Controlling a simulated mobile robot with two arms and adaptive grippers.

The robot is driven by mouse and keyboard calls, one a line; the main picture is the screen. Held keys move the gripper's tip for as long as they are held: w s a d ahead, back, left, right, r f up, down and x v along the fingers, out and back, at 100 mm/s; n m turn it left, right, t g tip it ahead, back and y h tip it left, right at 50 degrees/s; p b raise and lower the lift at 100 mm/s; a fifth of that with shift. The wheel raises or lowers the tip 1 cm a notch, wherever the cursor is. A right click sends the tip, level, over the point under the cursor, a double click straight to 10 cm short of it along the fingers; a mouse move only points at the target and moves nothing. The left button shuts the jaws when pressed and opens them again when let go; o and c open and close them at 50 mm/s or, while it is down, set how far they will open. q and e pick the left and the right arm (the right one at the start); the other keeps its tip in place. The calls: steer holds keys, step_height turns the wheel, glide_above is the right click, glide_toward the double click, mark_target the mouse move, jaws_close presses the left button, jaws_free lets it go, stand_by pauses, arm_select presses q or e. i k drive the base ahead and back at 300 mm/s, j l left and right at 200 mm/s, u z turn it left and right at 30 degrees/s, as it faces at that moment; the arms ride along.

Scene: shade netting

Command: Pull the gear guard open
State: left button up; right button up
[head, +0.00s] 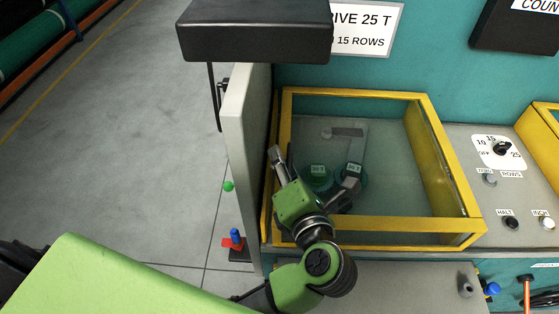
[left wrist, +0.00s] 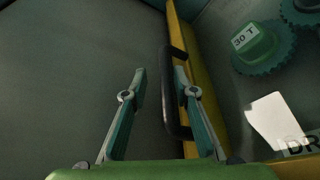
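The gear guard (head: 355,224) is a yellow-framed box with a clear panel, and it looks shut. Behind the panel are green gears, one labelled 30 T (left wrist: 262,48). My left gripper (head: 313,170) is over the guard's left part, its fingers apart. In the left wrist view, a black bar handle (left wrist: 168,95) runs along the yellow frame. The handle's bar lies between the two open fingers, close to the right finger. I cannot tell whether that finger touches it. My right gripper is not in view.
A pale upright panel (head: 242,130) stands just left of the guard. A black box (head: 255,30) juts out above. A control panel with a dial (head: 502,148) and HALT (head: 511,223) and INCH (head: 547,223) buttons is on the right. The floor at left is mostly clear.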

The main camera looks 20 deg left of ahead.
mark_target(474, 224)
steer(key=k+l, duration=0.8)
steer(key=l, duration=0.15)
